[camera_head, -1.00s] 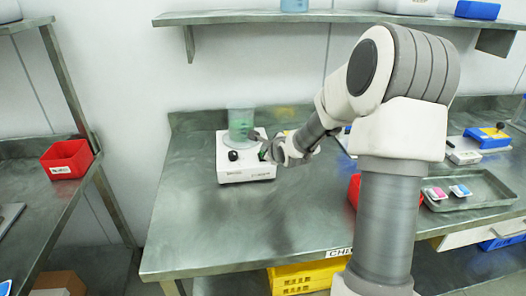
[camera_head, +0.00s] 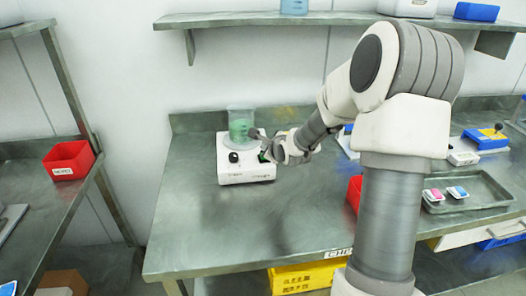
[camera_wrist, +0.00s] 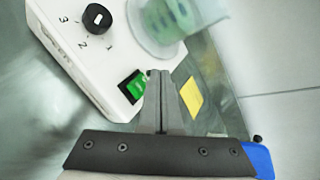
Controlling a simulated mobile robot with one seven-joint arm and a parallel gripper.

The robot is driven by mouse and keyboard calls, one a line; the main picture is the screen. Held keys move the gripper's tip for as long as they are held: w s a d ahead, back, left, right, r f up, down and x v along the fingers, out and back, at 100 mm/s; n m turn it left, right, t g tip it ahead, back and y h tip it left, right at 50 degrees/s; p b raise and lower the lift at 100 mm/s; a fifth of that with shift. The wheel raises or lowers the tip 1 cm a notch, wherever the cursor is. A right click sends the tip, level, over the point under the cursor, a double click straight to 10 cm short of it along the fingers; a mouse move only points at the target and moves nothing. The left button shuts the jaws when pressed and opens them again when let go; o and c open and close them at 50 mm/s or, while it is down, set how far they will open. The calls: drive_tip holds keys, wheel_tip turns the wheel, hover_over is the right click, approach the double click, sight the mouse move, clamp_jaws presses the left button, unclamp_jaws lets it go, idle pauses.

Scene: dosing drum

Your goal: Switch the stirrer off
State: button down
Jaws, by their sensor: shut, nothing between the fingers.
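The stirrer (camera_head: 240,172) is a white box on the steel bench in the head view, with a black knob (camera_wrist: 97,18) marked 1, 2, 3 on its front. A green rocker switch (camera_wrist: 135,86) in a black frame sits near the corner of the stirrer's face in the wrist view. A clear beaker (camera_head: 241,124) with green liquid stands on the stirrer. My gripper (camera_wrist: 160,75) is shut and empty, its fingertips right beside the switch, on its right in the wrist view. I cannot tell whether they touch it. In the head view my gripper partly hides the switch side of the stirrer.
A yellow label (camera_wrist: 191,97) shows beside my fingers in the wrist view. A tray (camera_head: 478,188) and a blue-topped device (camera_head: 485,138) stand at the right of the bench. A red bin (camera_head: 69,161) sits on the left bench. The bench front is clear.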

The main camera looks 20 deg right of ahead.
drive_tip(key=r+p, duration=0.2)
drive_tip(key=s+r+p, duration=0.1)
drive_tip(key=r+p, duration=0.1)
drive_tip(key=p, duration=0.1)
drive_tip(key=shift+s+a+r, duration=0.1)
drive_tip(key=shift+s+r, duration=0.05)
drive_tip(key=shift+r, duration=0.25)
